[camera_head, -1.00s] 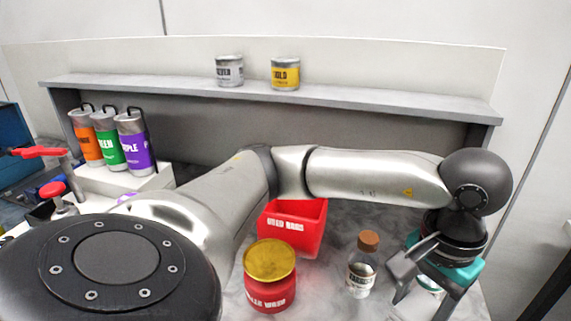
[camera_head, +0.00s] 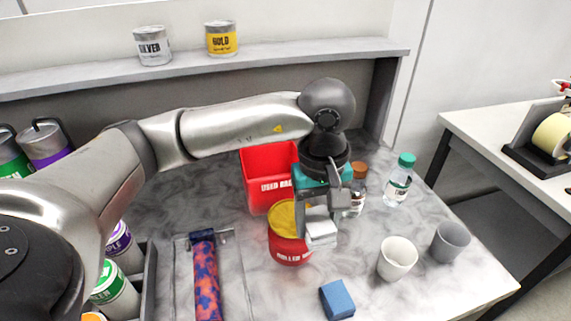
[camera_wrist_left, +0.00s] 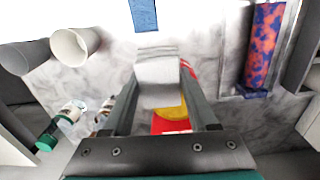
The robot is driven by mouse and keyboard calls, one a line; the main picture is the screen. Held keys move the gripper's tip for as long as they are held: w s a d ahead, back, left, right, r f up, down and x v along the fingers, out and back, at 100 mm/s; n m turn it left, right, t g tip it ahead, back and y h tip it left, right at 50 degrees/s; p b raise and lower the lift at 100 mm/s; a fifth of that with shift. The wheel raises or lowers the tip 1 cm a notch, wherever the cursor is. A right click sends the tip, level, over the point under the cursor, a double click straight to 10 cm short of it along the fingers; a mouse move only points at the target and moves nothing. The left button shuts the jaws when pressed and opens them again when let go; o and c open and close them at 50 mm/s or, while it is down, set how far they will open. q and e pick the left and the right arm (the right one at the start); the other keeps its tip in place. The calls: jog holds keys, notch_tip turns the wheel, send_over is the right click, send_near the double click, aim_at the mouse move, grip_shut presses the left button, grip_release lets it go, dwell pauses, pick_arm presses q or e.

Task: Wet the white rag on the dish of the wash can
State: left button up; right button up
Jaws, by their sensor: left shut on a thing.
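My left gripper (camera_head: 320,205) points down and is shut on the white rag (camera_head: 320,234), a folded block at its fingertips. The wash can (camera_head: 288,248) is red with a yellow dish (camera_head: 283,219) on top. The rag is just right of the dish and partly overlaps it in the head view; I cannot tell whether they touch. In the left wrist view the rag (camera_wrist_left: 157,72) sits between the fingers, with part of the yellow dish (camera_wrist_left: 176,113) behind it. My right gripper is not in view.
A red used-rags bin (camera_head: 265,175) stands behind the can. A brown-capped bottle (camera_head: 358,190) and green-capped bottle (camera_head: 398,182) stand to the right. Two cups (camera_head: 397,258) and a blue block (camera_head: 337,299) are in front. A patterned roller (camera_head: 205,275) lies left.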

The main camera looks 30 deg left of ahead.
aim_at(292, 218)
pick_arm(q)
jog(key=n+p, duration=0.1)
jog(key=n, duration=0.2)
jog(key=w+a+r+n+p, duration=0.1)
jog(key=n, duration=0.2)
jog(key=w+n+p, duration=0.1)
jog(key=n, duration=0.2)
jog(key=shift+a+r+p, duration=0.35)
jog(key=a+n+p, duration=0.1)
jog(key=n+p, duration=0.1)
jog(key=n, duration=0.4)
jog(key=w+a+n+p, duration=0.1)
jog(key=a+n+p, duration=0.1)
jog(key=n, duration=0.4)
jog(key=a+n+p, duration=0.2)
jog(key=n, duration=0.4)
jog(key=shift+w+a+r+n, duration=0.25)
jog(key=shift+w+r+n, duration=0.05)
jog(key=shift+r+n, duration=0.1)
jog(key=shift+f+b, duration=1.8)
jog(key=shift+f, duration=1)
jog(key=shift+f+b, duration=0.9)
jog(key=shift+f, duration=0.2)
jog(key=shift+r, duration=0.1)
jog(key=shift+r+p, duration=2.65)
jog(key=shift+r, duration=0.85)
